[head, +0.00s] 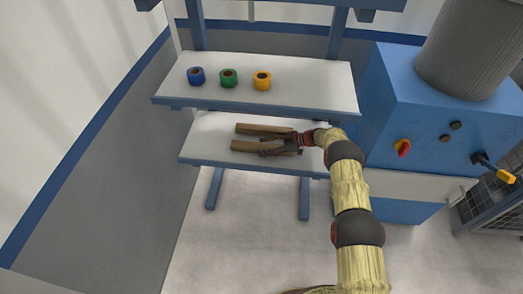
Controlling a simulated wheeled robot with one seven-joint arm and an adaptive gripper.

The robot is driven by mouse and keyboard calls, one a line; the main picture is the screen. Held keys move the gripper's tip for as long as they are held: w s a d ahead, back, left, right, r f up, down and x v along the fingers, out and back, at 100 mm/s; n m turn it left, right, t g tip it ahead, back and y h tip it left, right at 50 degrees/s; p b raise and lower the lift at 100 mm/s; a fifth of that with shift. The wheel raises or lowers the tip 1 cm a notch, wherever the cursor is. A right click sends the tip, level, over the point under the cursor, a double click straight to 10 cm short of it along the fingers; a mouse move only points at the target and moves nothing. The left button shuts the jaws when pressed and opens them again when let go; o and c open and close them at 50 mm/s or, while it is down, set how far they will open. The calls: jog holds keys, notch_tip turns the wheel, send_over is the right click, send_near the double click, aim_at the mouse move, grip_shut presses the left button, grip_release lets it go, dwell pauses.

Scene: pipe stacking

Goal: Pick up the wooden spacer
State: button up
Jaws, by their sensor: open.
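Two wooden spacers lie side by side on the lower white shelf in the head view. The far wooden spacer (258,129) lies along the shelf. The near wooden spacer (250,147) lies roughly parallel to it, closer to the shelf's front edge. My gripper (268,148) reaches in from the right at the near spacer, with its fingers beside or over the spacer's right part. The gripper is open. It hides part of the spacers' right ends, and I cannot tell whether the fingers touch the wood.
The upper shelf (310,88) hangs above the lower shelf (205,140) and holds a blue tape roll (196,81), a green one (228,84) and a yellow one (262,86). A blue machine (388,103) stands close on the right. The lower shelf's left end is clear.

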jog(key=shift+r, duration=0.1)
jog(key=shift+c, duration=0.4)
grip_shut()
